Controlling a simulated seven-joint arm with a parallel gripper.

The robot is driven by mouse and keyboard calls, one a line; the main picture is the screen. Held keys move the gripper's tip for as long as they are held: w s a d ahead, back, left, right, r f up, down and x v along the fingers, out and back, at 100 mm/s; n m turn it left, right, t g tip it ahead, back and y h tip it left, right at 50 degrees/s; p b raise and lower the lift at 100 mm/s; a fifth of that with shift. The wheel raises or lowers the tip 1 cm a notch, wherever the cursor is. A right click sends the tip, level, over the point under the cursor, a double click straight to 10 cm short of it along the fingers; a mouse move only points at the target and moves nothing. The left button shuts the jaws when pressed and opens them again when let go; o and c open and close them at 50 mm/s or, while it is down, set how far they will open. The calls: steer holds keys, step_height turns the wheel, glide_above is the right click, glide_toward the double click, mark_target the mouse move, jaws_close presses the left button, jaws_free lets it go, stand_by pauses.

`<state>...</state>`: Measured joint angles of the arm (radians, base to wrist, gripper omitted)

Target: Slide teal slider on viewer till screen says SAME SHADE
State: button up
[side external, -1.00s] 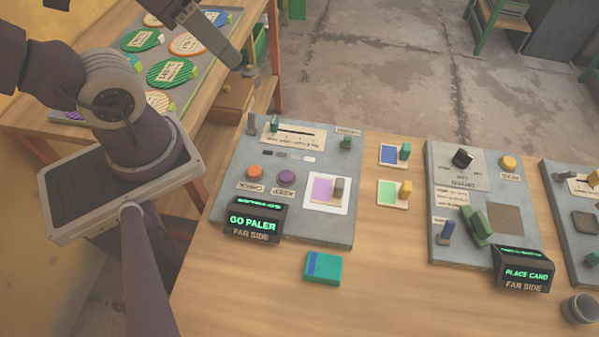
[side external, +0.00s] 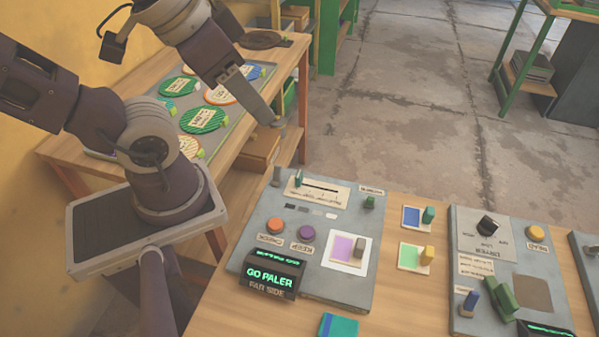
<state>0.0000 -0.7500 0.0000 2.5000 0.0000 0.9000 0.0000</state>
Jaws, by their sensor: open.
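The viewer (side external: 247,242) is a grey panel on the table's left part. Its small teal slider (side external: 299,177) stands upright near the left end of a dark slot on a cream label plate (side external: 325,194). The viewer's screen (side external: 270,277) shows GO PALER in green letters, with FAR SIDE below. A card with a lilac patch (side external: 342,247) lies in a white frame on the panel. My gripper (side external: 276,122) is open, up and to the left of the slider in the picture, apart from it and holding nothing that I can see.
An orange button (side external: 275,226) and a purple button (side external: 306,233) sit below the slot. Blue and green cards (side external: 408,258) lie right of the viewer. A second grey panel (side external: 465,325) stands further right. A side table with striped discs (side external: 202,121) is behind.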

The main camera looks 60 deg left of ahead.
steer(key=shift+c, duration=0.7)
steer(key=n+g+h, duration=0.2)
steer(key=n+g, duration=0.5)
glide_above(300, 173)
steer(key=w, duration=0.1)
steer(key=w+a+f+x, duration=0.1)
steer(key=a+x, duration=0.1)
steer(key=x, duration=1)
steer(key=f, duration=0.4)
steer(key=f+n+g, duration=0.1)
steer(key=f, duration=0.3)
steer(key=f+n+h, duration=0.1)
steer(key=f, duration=0.4)
steer(key=shift+s+a+g, duration=0.2)
steer(key=shift+a+g, duration=0.05)
steer(key=shift+g, duration=0.15)
jaws_close()
steer(key=shift+r, duration=0.1)
